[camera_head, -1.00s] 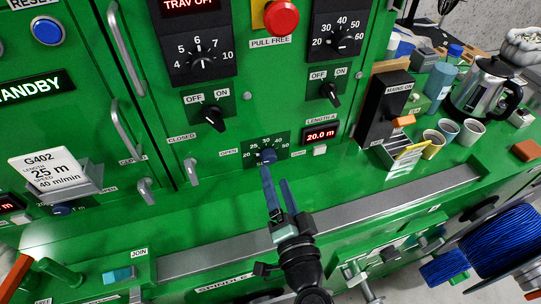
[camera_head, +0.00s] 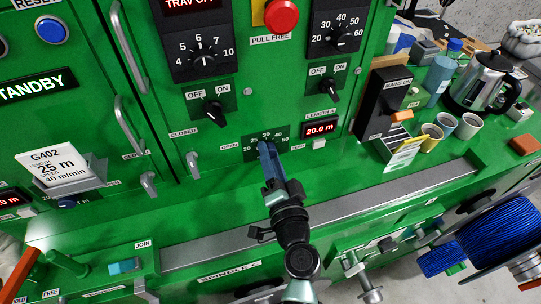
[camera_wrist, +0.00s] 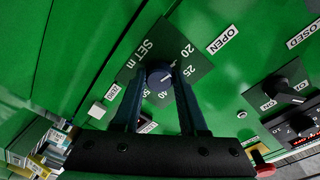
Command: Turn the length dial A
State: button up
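In the wrist view the fingers stand apart, one on each side of the knob, with only slight gaps; firm contact does not show.
A card (camera_head: 62,165) reads G402, length 25 m, speed 40 m/min. A small white button (camera_head: 319,144) sits under the display. OFF/ON switches (camera_head: 214,110) are above. Door handles (camera_head: 193,165) project at the left. Cups (camera_head: 430,136) and a kettle (camera_head: 485,85) stand right.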

grip_shut()
jog(key=shift+m, duration=0.4)
jog(key=shift+m+g+p, duration=0.3)
jog(key=shift+m+p, duration=0.7)
jog(key=shift+m, duration=2.4)
jog(key=o, duration=0.7)
grip_release()
